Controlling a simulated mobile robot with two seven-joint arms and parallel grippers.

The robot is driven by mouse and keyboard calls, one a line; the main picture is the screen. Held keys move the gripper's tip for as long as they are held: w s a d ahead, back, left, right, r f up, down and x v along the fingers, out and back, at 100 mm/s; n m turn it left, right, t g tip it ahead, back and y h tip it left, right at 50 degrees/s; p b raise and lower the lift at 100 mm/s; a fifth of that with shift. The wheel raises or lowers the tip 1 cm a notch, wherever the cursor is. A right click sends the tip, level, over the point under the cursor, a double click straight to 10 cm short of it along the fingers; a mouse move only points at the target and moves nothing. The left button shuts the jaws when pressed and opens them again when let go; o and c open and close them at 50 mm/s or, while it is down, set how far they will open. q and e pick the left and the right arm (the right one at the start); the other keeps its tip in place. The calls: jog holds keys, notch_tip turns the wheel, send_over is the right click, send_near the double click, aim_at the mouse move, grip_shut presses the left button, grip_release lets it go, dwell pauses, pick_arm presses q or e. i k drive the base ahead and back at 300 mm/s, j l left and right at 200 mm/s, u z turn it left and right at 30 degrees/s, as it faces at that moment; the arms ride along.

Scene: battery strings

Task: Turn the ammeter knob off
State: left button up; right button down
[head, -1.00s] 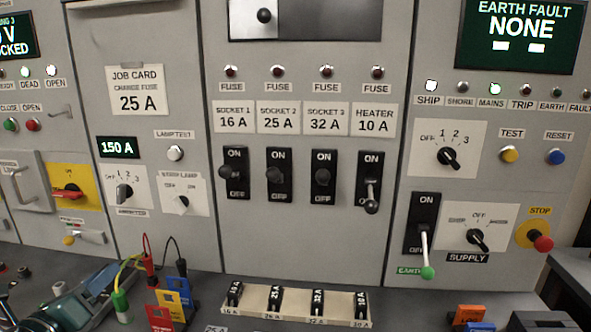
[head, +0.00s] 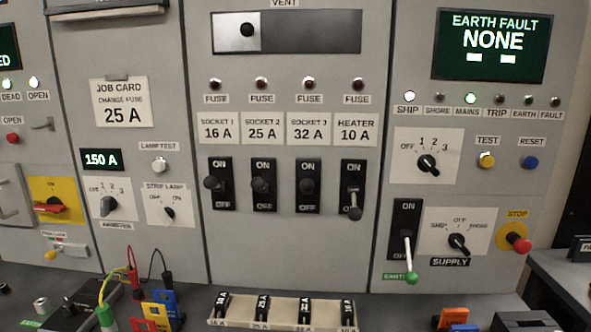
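The ammeter knob (head: 108,206) is a small dark rotary knob on a white plate at the left of the panel, above the AMMETER label. Its plate is marked OFF, 1, 2 and 3 around the top. The knob is too small for me to tell surely which mark it points to. The green-lit display (head: 101,159) above it reads 150 A. Neither of my grippers is in view, and nothing covers the knob.
The strip lamp knob (head: 169,214) sits just right of it, and a yellow plate with a red handle (head: 49,208) to its left. A similar OFF-1-2-3 knob (head: 428,163) is at right. Cables with plugs (head: 131,283) stand below; a fuse tray (head: 283,326) lies at front.

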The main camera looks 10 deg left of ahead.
aim_at(108, 204)
jog(key=u, duration=1.45)
jog(key=i+l+z, duration=0.1)
jog(key=z, duration=0.25)
jog(key=i+l+z, duration=0.15)
jog(key=z, duration=0.2)
jog(key=i+l+z, duration=0.15)
jog(key=z, duration=0.2)
